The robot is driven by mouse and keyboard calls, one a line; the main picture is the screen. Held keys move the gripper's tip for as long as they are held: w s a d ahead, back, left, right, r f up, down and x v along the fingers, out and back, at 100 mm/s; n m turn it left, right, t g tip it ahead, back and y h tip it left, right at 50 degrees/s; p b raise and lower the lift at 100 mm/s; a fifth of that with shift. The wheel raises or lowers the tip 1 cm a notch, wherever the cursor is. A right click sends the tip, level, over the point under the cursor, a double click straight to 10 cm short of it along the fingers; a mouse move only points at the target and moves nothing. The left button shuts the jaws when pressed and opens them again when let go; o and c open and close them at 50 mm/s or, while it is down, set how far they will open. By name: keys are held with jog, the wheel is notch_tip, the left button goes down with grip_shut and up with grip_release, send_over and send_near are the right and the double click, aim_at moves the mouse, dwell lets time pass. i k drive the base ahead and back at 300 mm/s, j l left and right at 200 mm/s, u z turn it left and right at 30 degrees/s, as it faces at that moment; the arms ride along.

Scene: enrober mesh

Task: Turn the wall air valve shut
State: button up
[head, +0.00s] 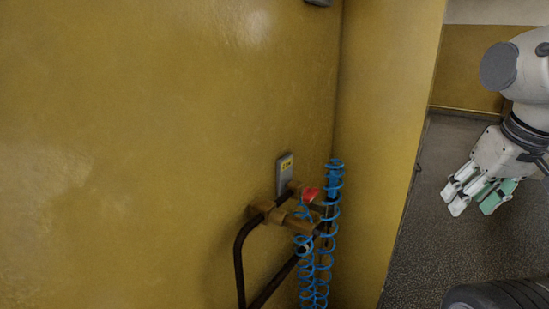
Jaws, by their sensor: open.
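The wall air valve (275,214) is a brownish brass fitting low on the yellow wall, close to the inner corner. Its small red handle (310,194) sits on top of the fitting. A blue coiled hose (326,235) hangs beside and partly in front of the valve, hiding some of it. My gripper (478,200) is at the right, over the grey floor, well apart from the valve. It is open, points down and to the left, and nothing shows between its fingers.
A dark pipe (239,260) bends down from the valve. A small grey plate with a yellow label (285,174) is on the wall above it. A yellow wall section (385,130) juts out between the valve and my gripper. Speckled floor (425,225) is open at the right.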

aim_at(308, 194)
jog(key=k+j, duration=0.2)
jog(key=k, duration=0.2)
jog(key=k+j+z, duration=0.15)
jog(key=k+j, duration=0.25)
jog(key=k, duration=0.35)
jog(key=z, duration=0.05)
